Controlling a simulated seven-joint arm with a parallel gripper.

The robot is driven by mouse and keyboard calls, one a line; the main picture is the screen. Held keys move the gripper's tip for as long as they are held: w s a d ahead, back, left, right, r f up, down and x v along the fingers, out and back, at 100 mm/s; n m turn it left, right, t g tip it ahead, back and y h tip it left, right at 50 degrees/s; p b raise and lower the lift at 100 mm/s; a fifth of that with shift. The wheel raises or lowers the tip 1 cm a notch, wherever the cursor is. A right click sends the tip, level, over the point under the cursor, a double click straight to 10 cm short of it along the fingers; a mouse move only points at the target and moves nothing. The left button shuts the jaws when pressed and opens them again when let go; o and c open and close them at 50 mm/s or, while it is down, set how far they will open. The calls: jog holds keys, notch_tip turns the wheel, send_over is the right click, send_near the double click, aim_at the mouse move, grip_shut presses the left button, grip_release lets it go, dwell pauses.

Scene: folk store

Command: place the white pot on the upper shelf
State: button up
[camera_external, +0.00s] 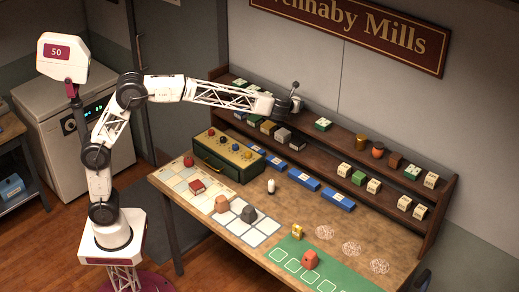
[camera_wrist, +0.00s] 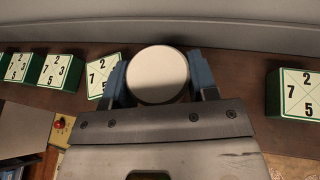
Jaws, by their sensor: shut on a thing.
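In the wrist view, my gripper (camera_wrist: 158,82) is shut on a round, pale thing, the white pot (camera_wrist: 158,75), seen from above with blue fingers on both sides. In the external view my gripper (camera_external: 291,103) is at the upper shelf (camera_external: 340,134), toward its left half. The pot cannot be made out there. The wrist view shows the dark brown shelf (camera_wrist: 235,75) under the pot; whether the pot touches it I cannot tell.
A numbered block (camera_wrist: 100,75) stands close at the left of the pot; another block (camera_wrist: 293,92) stands farther right, with bare shelf between. Pots (camera_external: 377,150) and more blocks line the shelf's right half. A small white object (camera_external: 271,186) stands on the table (camera_external: 300,210).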

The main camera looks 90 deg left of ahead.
jog(key=shift+w+a, duration=0.15)
jog(key=shift+w, duration=0.5)
jog(key=shift+f, duration=0.15)
jog(key=shift+f, duration=1.65)
jog(key=shift+f, duration=0.15)
jog(key=o, duration=1)
jog(key=v, duration=1.2)
